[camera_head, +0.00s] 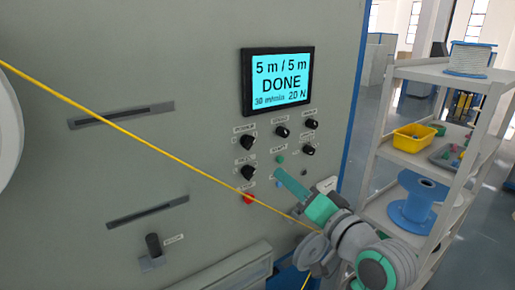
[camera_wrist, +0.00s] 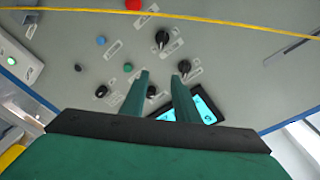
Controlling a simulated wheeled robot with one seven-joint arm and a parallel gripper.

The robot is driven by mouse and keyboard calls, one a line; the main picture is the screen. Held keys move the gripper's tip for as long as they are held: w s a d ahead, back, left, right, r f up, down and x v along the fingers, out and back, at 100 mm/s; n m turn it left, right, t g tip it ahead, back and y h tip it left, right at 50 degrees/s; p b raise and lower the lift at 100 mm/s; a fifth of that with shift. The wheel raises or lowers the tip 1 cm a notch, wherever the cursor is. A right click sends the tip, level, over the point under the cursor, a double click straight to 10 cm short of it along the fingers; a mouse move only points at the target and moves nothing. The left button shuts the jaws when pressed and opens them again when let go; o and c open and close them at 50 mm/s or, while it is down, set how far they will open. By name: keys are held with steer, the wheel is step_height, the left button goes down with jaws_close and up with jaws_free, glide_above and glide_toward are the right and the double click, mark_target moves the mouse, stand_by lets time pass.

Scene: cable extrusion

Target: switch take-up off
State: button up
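The grey machine panel (camera_head: 205,120) carries several black rotary knobs below its display. In the head view these include an upper left knob (camera_head: 247,142), an upper middle knob (camera_head: 282,131), an upper right knob (camera_head: 311,124), a right knob (camera_head: 309,150) and a lower left knob (camera_head: 248,172). Their labels are too small to read, so I cannot tell which is take-up. My gripper (camera_head: 279,172) points at the panel near the green button (camera_head: 279,159). In the wrist view its two fingers (camera_wrist: 160,75) are apart and empty; the upper middle knob (camera_wrist: 152,91) shows between them.
The display (camera_head: 281,80) reads "5 m / 5 m DONE". A taut yellow cable (camera_head: 150,137) crosses before the panel, below my fingers. A red button (camera_head: 248,198) and blue button (camera_head: 278,185) sit low. A shelf (camera_head: 400,155) with a blue spool (camera_head: 413,205) stands right.

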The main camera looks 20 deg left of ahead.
steer(key=n+g, duration=0.1)
steer(key=n, duration=0.1)
glide_toward(252, 145)
steer(key=s+d, duration=0.1)
steer(key=d, duration=0.1)
steer(key=shift+y, duration=0.4)
steer(key=x, duration=1)
steer(key=shift+a+f, duration=0.15)
steer(key=shift+a, duration=0.05)
steer(key=shift+c, duration=0.7)
jaws_close()
